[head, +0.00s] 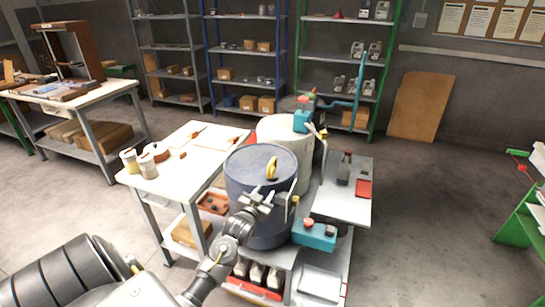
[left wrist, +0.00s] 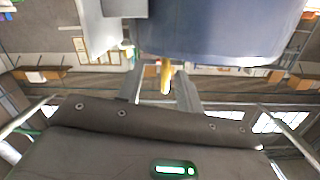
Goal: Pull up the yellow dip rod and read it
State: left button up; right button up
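The yellow dip rod (head: 271,168) shows as a curved yellow handle standing up on the lid of the blue-grey drum (head: 252,165). My left gripper (head: 268,193) is at the drum's near side, just in front of and below the handle in the head view. In the left wrist view the yellow handle (left wrist: 166,76) appears between the two spread fingers (left wrist: 160,88), with clear gaps on both sides. The fingers are open and empty. Most of the rod is hidden, and no markings can be read. My right gripper is not in view.
A pale drum (head: 286,142) with a teal pump (head: 303,121) stands right behind. A teal box-shaped tool (head: 314,235) is at the front right. A white table (head: 165,190) with jars is left, and a dark bottle (head: 344,168) stands right. Shelves line the back.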

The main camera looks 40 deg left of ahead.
pick_arm(q)
jog(key=t, duration=0.1)
send_near(273, 159)
jog(key=shift+y, duration=0.3)
jog(key=x, duration=0.3)
jog(key=p+x, duration=0.1)
jog(key=x, duration=0.1)
jog(key=p+x, duration=0.1)
jog(key=x, duration=0.2)
jog(key=shift+w+f, duration=0.3)
jog(key=shift+f, duration=0.1)
jog(key=shift+w+a, duration=0.2)
jog(key=shift+w, duration=0.35)
jog(key=shift+c, duration=0.4)
grip_shut()
